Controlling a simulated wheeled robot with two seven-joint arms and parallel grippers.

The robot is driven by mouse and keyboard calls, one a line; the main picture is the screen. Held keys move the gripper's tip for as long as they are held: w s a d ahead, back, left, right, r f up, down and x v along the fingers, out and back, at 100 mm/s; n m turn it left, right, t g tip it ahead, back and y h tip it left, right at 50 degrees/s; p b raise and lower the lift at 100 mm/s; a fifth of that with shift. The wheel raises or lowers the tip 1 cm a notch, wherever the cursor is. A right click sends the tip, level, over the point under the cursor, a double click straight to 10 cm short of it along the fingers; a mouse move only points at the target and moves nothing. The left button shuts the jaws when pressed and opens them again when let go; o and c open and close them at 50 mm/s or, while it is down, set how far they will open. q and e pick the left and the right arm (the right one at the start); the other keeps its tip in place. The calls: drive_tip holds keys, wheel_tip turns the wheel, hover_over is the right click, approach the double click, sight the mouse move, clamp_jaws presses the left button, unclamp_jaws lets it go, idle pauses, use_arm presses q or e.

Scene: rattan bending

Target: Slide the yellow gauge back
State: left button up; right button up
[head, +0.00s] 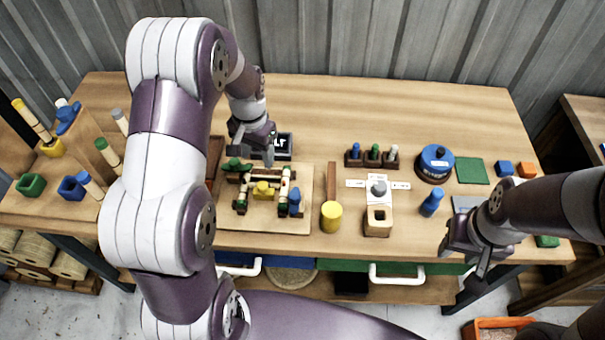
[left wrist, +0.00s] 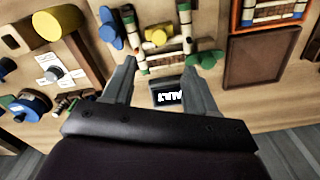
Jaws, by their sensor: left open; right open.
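The yellow gauge (head: 263,190) is a small yellow block on the jig between two pale rods with green bands, on a light wooden board (head: 230,218). It also shows in the left wrist view (left wrist: 158,36), beyond my fingertips. My left gripper (head: 253,150) is open and empty above the back edge of the board, behind the gauge and apart from it. In the left wrist view its two fingers (left wrist: 163,66) are spread, with a jig rail with green ends just past them. My right gripper (head: 463,260) is open and empty at the table's front right edge.
A dark sign box (head: 283,145) stands close behind the board. A yellow-headed mallet (head: 331,216) lies right of it. A blue knob (head: 295,202) stands at the jig's right side. Further right are a wooden block (head: 377,226) and a blue round tin (head: 436,162). The back table strip is clear.

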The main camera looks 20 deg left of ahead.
sight(263, 185)
use_arm(q)
drive_tip(key=shift+m, duration=0.5)
wheel_tip(263, 185, down, 12)
drive_tip(key=p, duration=0.3)
drive_tip(key=shift+w, duration=0.1)
drive_tip(key=shift+f, duration=0.2)
use_arm(e)
wheel_tip(263, 185, up, 3)
drive_tip(key=shift+s, duration=0.15)
use_arm(q)
drive_tip(key=shift+c, duration=0.3)
